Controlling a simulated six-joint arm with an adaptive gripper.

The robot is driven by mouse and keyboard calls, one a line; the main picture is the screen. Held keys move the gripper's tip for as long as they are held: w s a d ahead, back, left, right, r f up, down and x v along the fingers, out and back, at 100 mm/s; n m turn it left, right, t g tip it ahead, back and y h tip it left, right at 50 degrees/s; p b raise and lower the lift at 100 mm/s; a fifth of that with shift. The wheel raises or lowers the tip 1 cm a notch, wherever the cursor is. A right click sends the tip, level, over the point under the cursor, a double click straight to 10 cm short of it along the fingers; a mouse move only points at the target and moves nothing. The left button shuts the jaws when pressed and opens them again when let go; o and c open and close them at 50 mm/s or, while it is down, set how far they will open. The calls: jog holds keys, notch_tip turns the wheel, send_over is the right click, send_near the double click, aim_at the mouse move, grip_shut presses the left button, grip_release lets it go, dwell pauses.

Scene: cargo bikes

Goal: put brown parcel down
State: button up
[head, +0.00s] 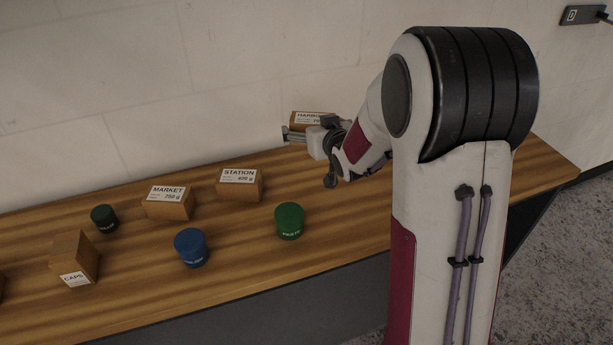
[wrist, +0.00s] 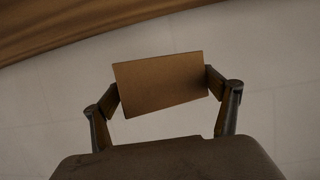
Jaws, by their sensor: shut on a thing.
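A brown parcel (head: 309,119) with a white label, on which I read "HARBO" before it is covered, is up above the far side of the wooden table in the head view. My gripper (head: 297,136) is shut on it and holds it clear of the table top. Part of the parcel is hidden behind my gripper and wrist. In the wrist view the parcel (wrist: 160,82) shows a plain brown face, slightly tilted, with a finger of my gripper (wrist: 162,92) against each side.
On the wooden table (head: 330,235) stand brown boxes labelled MARKET (head: 168,203), STATION (head: 239,185) and CAPS (head: 75,259). A blue tin (head: 191,248), a green tin (head: 289,221) and a dark green tin (head: 104,218) stand among them. A pale wall (head: 200,80) rises behind.

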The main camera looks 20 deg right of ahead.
jog(key=shift+s+a+f+n+y, duration=0.15)
jog(key=shift+a+f+n+y, duration=0.15)
jog(key=shift+a, duration=0.2)
jog(key=shift+s+a+f+n+y, duration=0.1)
jog(key=shift+a+f+y, duration=0.1)
jog(key=shift+a+f, duration=0.25)
jog(key=shift+r, duration=0.1)
send_over(307, 176)
jog(key=shift+f, duration=2.95)
jog(key=shift+f, duration=0.15)
jog(key=shift+f, duration=1.95)
jog(key=shift+f, duration=0.15)
